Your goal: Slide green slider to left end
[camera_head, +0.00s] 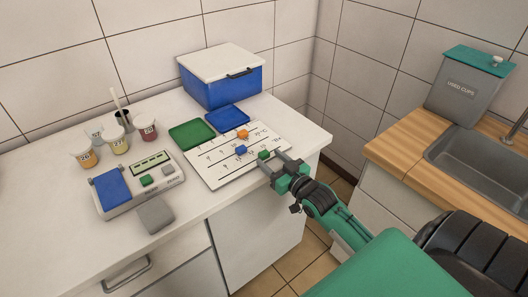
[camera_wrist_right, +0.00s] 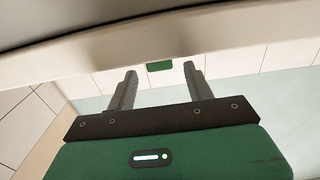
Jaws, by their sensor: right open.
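The green slider (camera_head: 264,154) is a small green block on the front track of the white slider board (camera_head: 222,178), towards the track's right part. A blue slider (camera_head: 241,150) and an orange slider (camera_head: 243,133) sit on the tracks behind it. My right gripper (camera_head: 275,161) is open at the board's front right edge, its fingers pointing at the green slider. In the right wrist view the green slider (camera_wrist_right: 159,66) shows between the two open fingertips, apart from both. Whether the fingers reach past its sides is hard to tell. My left gripper is out of view.
Left of the board stand a scale (camera_head: 150,185) with a blue pad and several small cups. A green tray (camera_head: 192,134), a blue tray (camera_head: 227,117) and a blue box with a white lid (camera_head: 222,85) are behind. The counter's front edge is close to the board.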

